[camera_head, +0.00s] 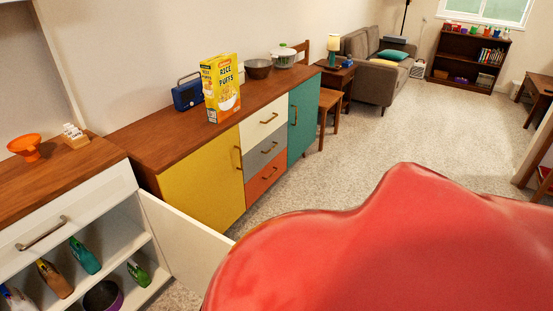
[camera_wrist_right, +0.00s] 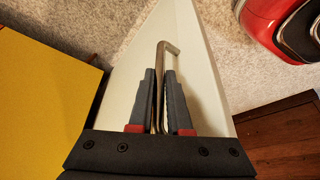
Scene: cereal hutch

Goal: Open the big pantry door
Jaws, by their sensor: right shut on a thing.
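The white pantry door (camera_head: 185,238) stands swung out from the right side of the white cabinet, so the shelves inside show in the head view. Its far end is hidden behind a large red part of mine. In the right wrist view the door's white panel (camera_wrist_right: 187,45) fills the middle, with a metal bar handle (camera_wrist_right: 162,60) on it. My right gripper (camera_wrist_right: 161,72) is shut on this handle, one dark finger on each side. My left gripper is in neither view.
The white cabinet has a drawer (camera_head: 62,255) above its open shelves, with several bottles and a purple bowl (camera_head: 103,297) inside. A sideboard with a yellow door (camera_head: 205,180) stands close beside the open door. Carpet (camera_head: 340,150) is clear beyond the sideboard.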

